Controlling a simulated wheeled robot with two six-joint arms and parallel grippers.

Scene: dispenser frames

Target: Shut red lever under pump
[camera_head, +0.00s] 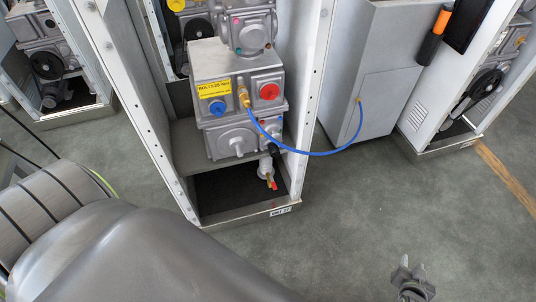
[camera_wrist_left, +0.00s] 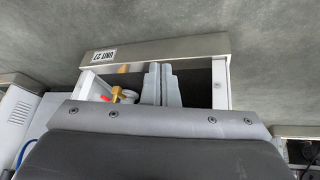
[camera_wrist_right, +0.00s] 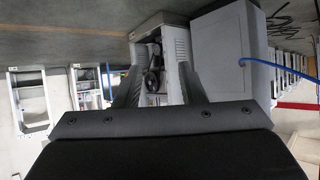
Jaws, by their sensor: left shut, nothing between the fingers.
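The grey pump (camera_head: 238,90) stands in a dispenser frame, with a yellow label, a blue cap and a red cap. Below it, a small red lever (camera_head: 272,183) sits on a pale valve near the frame's floor. In the left wrist view the red lever (camera_wrist_left: 116,92) shows beside brass fittings, left of my left gripper (camera_wrist_left: 160,72). That gripper's fingers are together, with nothing between them, in front of the frame's lower opening and apart from the lever. My right gripper (camera_head: 410,268) is over the floor at lower right; its fingers (camera_wrist_right: 160,80) are spread and empty in the right wrist view.
The frame's metal bottom sill (camera_head: 245,216) and upright sides bound the opening. A blue hose (camera_head: 330,153) loops from the pump to a grey cabinet (camera_head: 370,90). Other frames stand left and right. The floor (camera_head: 350,220) in front is clear.

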